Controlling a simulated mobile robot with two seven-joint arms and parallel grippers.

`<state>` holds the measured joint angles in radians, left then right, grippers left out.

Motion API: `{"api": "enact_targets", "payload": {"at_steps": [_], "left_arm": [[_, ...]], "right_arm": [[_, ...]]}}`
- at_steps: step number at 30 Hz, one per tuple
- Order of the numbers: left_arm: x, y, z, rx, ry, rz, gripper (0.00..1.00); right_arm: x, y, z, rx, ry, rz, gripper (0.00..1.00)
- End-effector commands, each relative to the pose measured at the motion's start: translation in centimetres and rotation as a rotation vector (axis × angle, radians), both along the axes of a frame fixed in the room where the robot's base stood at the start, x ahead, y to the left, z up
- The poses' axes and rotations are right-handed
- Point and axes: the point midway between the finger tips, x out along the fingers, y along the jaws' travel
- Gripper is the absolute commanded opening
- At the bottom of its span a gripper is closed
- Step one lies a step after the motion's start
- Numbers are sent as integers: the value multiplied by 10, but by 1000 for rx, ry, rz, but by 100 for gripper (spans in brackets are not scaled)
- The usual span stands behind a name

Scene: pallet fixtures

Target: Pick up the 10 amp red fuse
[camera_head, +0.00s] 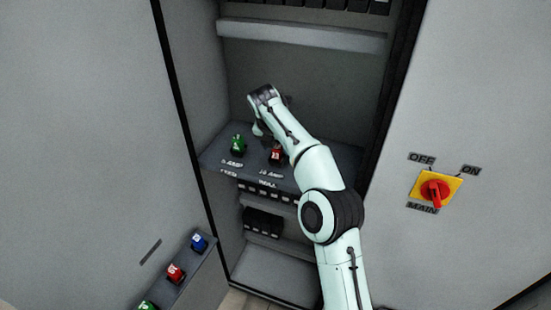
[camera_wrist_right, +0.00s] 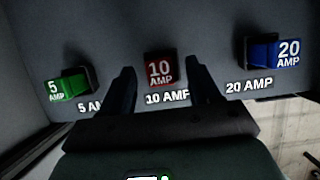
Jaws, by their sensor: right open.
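The red 10 amp fuse (camera_wrist_right: 160,69) sits in its holder above the "10 AMP" label in the right wrist view. In the head view it (camera_head: 277,155) shows on the dark shelf (camera_head: 220,158), partly beside my arm. My right gripper (camera_wrist_right: 162,73) is open, with one finger on each side of the red fuse in the picture. I cannot tell whether the fingers touch it. In the head view the right hand (camera_head: 259,127) is inside the cabinet above the shelf, its fingertips unclear. My left gripper is not in view.
A green 5 amp fuse (camera_wrist_right: 68,87) is left of the red one, and a blue 20 amp fuse (camera_wrist_right: 272,53) is right. A red-and-yellow main switch (camera_head: 436,189) is at right.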

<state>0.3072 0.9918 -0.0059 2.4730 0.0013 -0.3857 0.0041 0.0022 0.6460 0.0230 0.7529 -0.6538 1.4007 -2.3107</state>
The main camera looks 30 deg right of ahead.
Motion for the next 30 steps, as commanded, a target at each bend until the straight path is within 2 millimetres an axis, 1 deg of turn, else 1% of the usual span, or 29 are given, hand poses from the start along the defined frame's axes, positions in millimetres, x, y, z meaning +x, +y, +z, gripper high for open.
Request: {"api": "enact_targets", "payload": {"at_steps": [1, 3, 11, 12, 14, 15, 17, 18, 26, 30], "left_arm": [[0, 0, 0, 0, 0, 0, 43], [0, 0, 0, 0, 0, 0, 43], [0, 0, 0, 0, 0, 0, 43], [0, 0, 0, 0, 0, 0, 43], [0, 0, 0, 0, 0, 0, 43], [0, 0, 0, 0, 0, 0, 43], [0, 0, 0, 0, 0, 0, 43], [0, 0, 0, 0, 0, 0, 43], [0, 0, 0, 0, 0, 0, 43], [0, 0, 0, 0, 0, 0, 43]], "right_arm": [[3, -4, -7, 0, 4, -1, 62], [6, -7, -11, 1, 2, 1, 62], [7, -8, -13, 0, 0, 3, 62], [7, -8, -13, 0, 0, 3, 58], [7, -8, -13, 0, 0, 3, 39], [7, -8, -13, 0, 0, 3, 26], [7, -8, -13, 0, 0, 3, 6], [7, -8, -13, 0, 0, 3, 5], [7, -8, -11, 0, 0, 2, 4], [2, -4, -3, 0, -1, 1, 4]]}}
